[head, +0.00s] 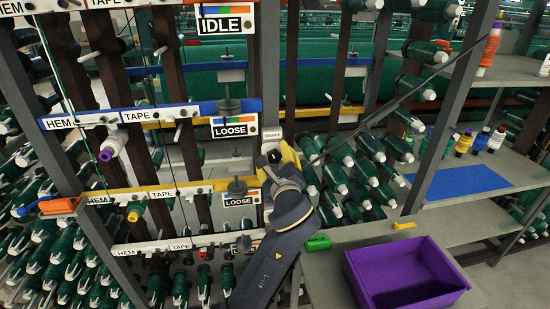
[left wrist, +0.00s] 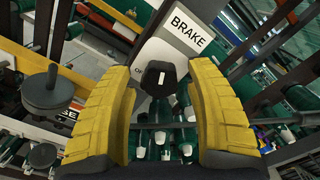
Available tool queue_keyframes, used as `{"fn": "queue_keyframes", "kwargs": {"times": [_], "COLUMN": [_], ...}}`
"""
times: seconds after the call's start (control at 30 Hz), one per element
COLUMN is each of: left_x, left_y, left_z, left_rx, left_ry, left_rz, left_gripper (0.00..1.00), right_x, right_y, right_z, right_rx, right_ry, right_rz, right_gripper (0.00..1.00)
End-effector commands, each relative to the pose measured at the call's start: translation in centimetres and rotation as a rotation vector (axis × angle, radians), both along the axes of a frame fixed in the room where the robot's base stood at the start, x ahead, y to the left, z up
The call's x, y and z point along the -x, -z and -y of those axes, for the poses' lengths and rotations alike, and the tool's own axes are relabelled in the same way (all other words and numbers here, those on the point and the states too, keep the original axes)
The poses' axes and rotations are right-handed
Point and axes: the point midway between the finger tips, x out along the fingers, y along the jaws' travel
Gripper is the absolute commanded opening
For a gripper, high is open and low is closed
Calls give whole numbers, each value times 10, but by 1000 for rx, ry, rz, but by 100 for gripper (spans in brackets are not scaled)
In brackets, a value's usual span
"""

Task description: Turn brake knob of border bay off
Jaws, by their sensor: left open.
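A black brake knob (left wrist: 158,77) with a white mark on its face sits on a pale plate under a label (left wrist: 190,32) reading BRAKE. The letters "OF" show left of the knob, and the rest of the word is hidden. In the left wrist view my left gripper (left wrist: 165,95) is open, with one yellow finger on each side of the knob. A gap shows between the knob and each finger. In the head view my left gripper (head: 276,158) is at the post below the small BRAKE label (head: 272,133). No label reading "border" is legible.
Left of my gripper, LOOSE signs (head: 235,127) and dark round weights (head: 237,187) stand on the rails. An IDLE sign (head: 226,20) is above. A purple bin (head: 405,275) and a green block (head: 318,243) are on the lower right shelf. A dark diagonal bar passes to the right.

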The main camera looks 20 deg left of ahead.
Motion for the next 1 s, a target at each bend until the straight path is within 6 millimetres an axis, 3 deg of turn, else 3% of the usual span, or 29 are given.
{"fn": "queue_keyframes", "kwargs": {"times": [0.5, 1.0], "left_x": [55, 63], "left_y": [1, 1], "left_z": [29, 33], "left_rx": [1, 0], "left_ry": [1, 0], "left_rz": [-3, -3], "left_gripper": [55, 55], "right_x": [0, 0], "right_y": [0, 0], "right_z": [-1, -1], "right_rx": [0, -1], "right_ry": [0, 0], "right_rz": [1, 1], "right_gripper": [44, 44]}}
